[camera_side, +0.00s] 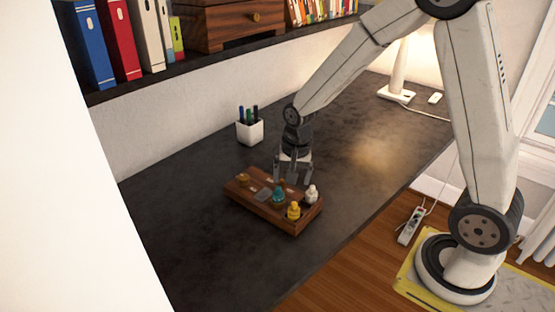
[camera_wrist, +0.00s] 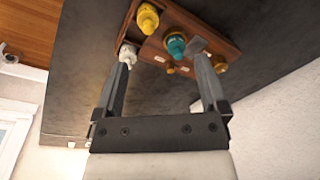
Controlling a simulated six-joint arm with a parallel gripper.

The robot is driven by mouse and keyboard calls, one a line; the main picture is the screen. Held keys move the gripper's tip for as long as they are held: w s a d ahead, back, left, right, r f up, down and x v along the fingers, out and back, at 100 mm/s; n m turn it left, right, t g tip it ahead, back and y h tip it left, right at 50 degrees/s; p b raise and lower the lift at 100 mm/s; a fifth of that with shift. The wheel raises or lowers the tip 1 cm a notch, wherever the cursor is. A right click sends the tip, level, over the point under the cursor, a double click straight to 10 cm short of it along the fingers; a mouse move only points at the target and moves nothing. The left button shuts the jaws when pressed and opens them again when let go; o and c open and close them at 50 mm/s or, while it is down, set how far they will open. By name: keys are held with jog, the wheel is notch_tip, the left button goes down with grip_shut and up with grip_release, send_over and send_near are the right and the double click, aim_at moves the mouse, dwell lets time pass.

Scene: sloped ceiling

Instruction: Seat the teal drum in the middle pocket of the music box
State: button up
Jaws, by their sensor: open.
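The music box (camera_side: 262,212) is a brown wooden block on the dark desk; its underside is not visible, and its top shows in the wrist view (camera_wrist: 205,30). The teal drum (camera_side: 278,198) stands upright at the box's middle, with a brass-coloured top; it also shows in the wrist view (camera_wrist: 176,46). I cannot tell how deep it sits. My gripper (camera_side: 293,181) is open just above and behind the drum. In the wrist view its fingers (camera_wrist: 162,62) are spread wide with nothing between the tips, and the drum lies beyond them.
A yellow piece (camera_side: 293,211) and a white piece (camera_side: 312,194) stand at the box's right end. A brass knob (camera_side: 243,181) is at its left end. A white pen cup (camera_side: 250,131) stands behind. The desk (camera_side: 180,235) left of the box is clear.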

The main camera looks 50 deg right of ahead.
aim_at(278, 194)
jog(key=w+d+f+m, duration=0.1)
jog(key=w+m, duration=0.1)
jog(key=w+d+f+m, duration=0.1)
jog(key=w+m, duration=0.1)
jog(key=m, duration=0.1)
jog(key=w+d+f+m+g, duration=0.1)
jog(key=w+f+m, duration=0.1)
jog(key=w+m, duration=0.1)
jog(key=shift+d, duration=0.4)
jog(key=shift+w+d+f+m, duration=0.35)
jog(key=shift+w+f+m, duration=0.1)
jog(key=shift+m, duration=0.55)
jog(key=shift+f, duration=1.25)
jog(key=shift+a+f, duration=0.1)
jog(key=shift+f, duration=2.5)
grip_shut()
